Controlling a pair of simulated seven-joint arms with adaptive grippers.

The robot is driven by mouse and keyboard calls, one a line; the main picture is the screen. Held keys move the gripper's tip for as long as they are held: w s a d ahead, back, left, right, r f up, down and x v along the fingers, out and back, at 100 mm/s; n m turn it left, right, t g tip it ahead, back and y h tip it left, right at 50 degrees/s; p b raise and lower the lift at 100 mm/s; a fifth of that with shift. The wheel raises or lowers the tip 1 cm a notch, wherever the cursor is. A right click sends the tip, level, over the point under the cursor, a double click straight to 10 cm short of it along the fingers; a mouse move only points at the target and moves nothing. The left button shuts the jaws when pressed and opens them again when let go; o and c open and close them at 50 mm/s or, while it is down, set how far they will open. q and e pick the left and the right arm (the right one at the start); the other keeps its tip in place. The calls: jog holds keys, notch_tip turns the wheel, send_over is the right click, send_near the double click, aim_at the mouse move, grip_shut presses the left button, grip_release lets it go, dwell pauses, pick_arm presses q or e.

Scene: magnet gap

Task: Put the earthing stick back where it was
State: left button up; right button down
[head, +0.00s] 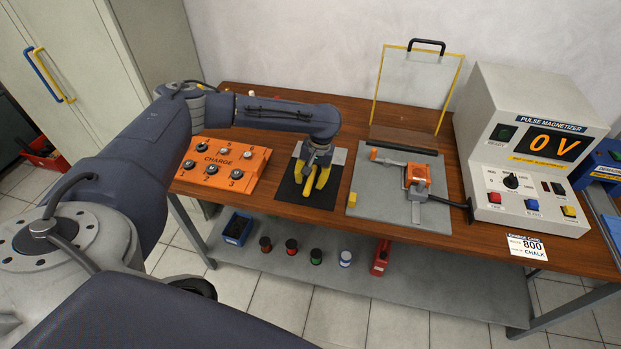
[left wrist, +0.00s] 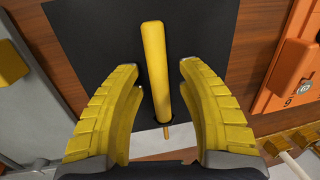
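The earthing stick (left wrist: 154,70) shows in the left wrist view as a yellow rod with a thin copper-coloured end. It lies over the black mat (left wrist: 90,40), between the two yellow fingers of my left gripper (left wrist: 158,85). The fingers are apart, with a gap on both sides of the rod. In the head view my left gripper (head: 316,182) points down over the same black mat (head: 290,200) and largely hides the stick. My right gripper is in neither view.
An orange CHARGE box (head: 228,164) stands left of the mat. Right of it is a grey plate (head: 375,212) with an orange clamp (head: 418,175). A clear shield (head: 416,85) and the pulse magnetizer (head: 525,140), reading 0 V, stand farther right. Several spools lie on the lower shelf.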

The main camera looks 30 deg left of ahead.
pick_arm(q)
jog(key=shift+r, duration=0.1)
notch_tip(320, 180, up, 12)
jog(key=w+d, duration=0.1)
jog(key=shift+d, duration=0.3)
dwell(0.4)
dwell(1.3)
